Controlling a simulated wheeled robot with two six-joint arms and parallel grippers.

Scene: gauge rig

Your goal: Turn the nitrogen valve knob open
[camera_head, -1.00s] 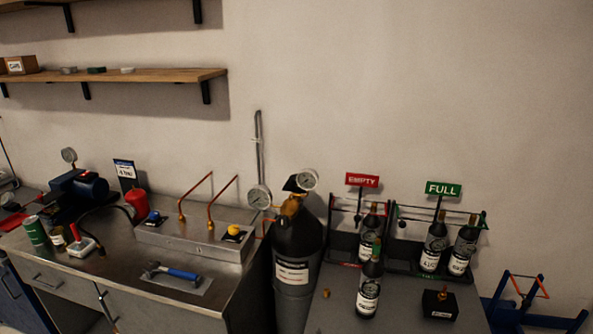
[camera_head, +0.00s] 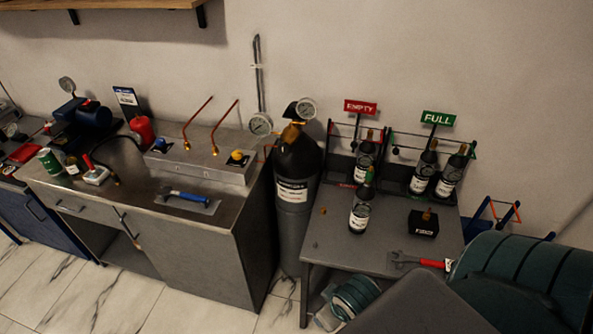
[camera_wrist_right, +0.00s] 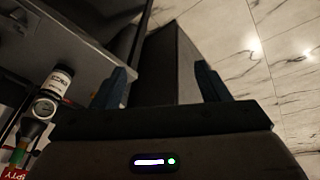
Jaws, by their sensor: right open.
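A dark gas cylinder (camera_head: 294,200) stands between the steel bench and the grey table in the head view. Its brass valve (camera_head: 291,134) carries round gauges (camera_head: 306,108) and a dark cap or knob on top. The bench's metal box has a yellow knob (camera_head: 237,157) and a blue knob (camera_head: 160,144). Their labels are too small to read, so I cannot tell which is nitrogen. My right gripper (camera_wrist_right: 165,72) shows in the right wrist view, open, with nothing held between its fingers. It is apart from the knobs. My left gripper is out of view.
The grey table (camera_head: 330,245) holds bottles (camera_head: 361,212), a black block (camera_head: 423,222) and a red-handled wrench (camera_head: 420,262). EMPTY (camera_head: 361,107) and FULL (camera_head: 438,118) racks stand behind. Marble floor (camera_head: 80,292) is clear in front.

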